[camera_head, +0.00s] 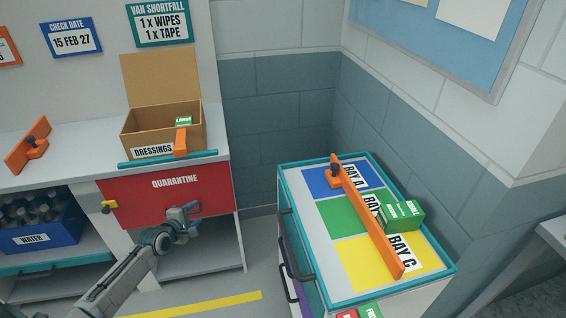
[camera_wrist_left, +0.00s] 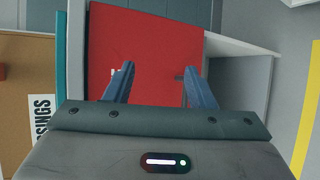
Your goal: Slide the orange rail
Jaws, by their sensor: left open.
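A long orange rail (camera_head: 372,222) with a dark knob at its far end lies across the top of the bay cabinet (camera_head: 437,282), over blue, green and yellow patches marked BAY A, BAY B and BAY C. A green box (camera_head: 404,214) marked SMALL sits against the rail's right side. A shorter orange piece with a dark knob (camera_head: 28,146) stands on the left counter. My left gripper (camera_head: 193,208) is open and empty, in front of the red QUARANTINE panel (camera_head: 168,184), well left of the bay cabinet. Its fingers (camera_wrist_left: 157,74) show against the red panel in the wrist view. My right gripper is out of view.
A cardboard DRESSINGS box (camera_head: 132,146) stands on the counter behind my left gripper; a teal bar (camera_head: 168,159) lies along the edge. A blue WATER crate (camera_head: 38,236) sits on a lower shelf. Floor between counter and cabinet is clear, with a yellow stripe (camera_head: 205,303).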

